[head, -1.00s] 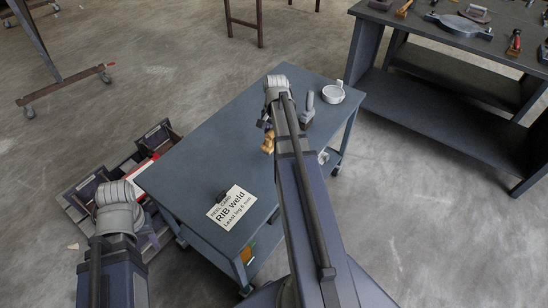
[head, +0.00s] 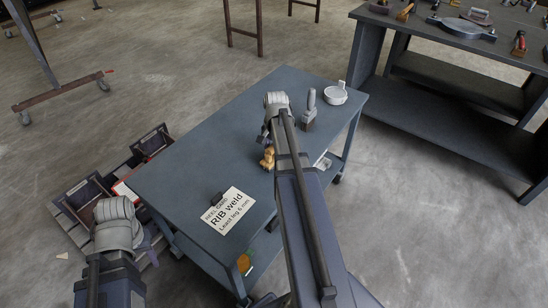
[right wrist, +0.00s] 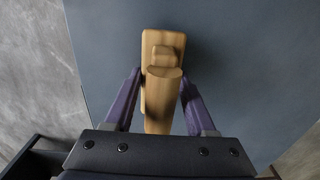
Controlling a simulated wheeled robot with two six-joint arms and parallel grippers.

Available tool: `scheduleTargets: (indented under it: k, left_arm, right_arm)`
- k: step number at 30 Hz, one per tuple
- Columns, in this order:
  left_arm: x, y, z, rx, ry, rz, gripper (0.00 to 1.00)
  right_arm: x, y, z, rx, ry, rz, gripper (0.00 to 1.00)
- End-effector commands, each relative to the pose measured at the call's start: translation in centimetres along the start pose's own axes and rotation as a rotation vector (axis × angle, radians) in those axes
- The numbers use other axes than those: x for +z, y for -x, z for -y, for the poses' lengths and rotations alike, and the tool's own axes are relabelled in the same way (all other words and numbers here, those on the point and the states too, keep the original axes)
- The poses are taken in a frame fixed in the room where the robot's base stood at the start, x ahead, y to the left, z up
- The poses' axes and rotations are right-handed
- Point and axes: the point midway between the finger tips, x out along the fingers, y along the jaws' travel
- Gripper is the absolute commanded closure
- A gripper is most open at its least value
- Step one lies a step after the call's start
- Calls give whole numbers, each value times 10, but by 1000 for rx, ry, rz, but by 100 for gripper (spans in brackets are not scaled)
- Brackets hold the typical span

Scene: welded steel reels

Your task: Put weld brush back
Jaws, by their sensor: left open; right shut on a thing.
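The weld brush, a pale wooden piece with a raised block on it, fills the middle of the right wrist view (right wrist: 163,55). It also shows as a small yellow-brown shape in the head view (head: 267,158), over the blue-grey table (head: 200,150). My right gripper (right wrist: 163,90) is shut on it, with a purple finger at each side. Its bristles are not visible.
A white card reading "RIB weld" (head: 230,211) lies on the table. A grey-handled tool (head: 309,108) and a white cup (head: 335,94) stand at its far end. Dark bins (head: 85,197) sit left of the table. A workbench with tools (head: 440,52) stands at upper right.

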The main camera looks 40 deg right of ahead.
Motion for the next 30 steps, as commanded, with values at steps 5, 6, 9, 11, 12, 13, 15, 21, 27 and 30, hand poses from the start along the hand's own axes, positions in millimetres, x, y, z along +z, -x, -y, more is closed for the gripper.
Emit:
scheduleTargets:
  k: [5,6,9,11,12,13,15,21,27,30]
  left_arm:
    - [0,1,0,0,0,0,50]
    - [0,0,0,0,0,0,50]
    - [0,-1,0,0,0,0,50]
    - [0,-1,0,0,0,0,50]
    - [0,-1,0,0,0,0,50]
    - [0,-1,0,0,0,0,50]
    - [0,-1,0,0,0,0,50]
    - [0,-1,0,0,0,0,50]
    - [0,2,0,0,0,0,50]
    - [0,7,1,0,0,0,50]
  right_arm:
    - [0,1,0,0,0,0,100]
    - [0,0,0,0,0,0,100]
    - [0,-2,0,0,0,0,41]
    - [0,-1,0,0,0,0,34]
    - [0,-1,0,0,0,0,30]
    - [0,-1,0,0,0,0,26]
    - [0,-1,0,0,0,0,19]
    - [0,-1,0,0,0,0,14]
    - [0,2,0,0,0,0,14]
    - [0,7,0,0,0,0,14]
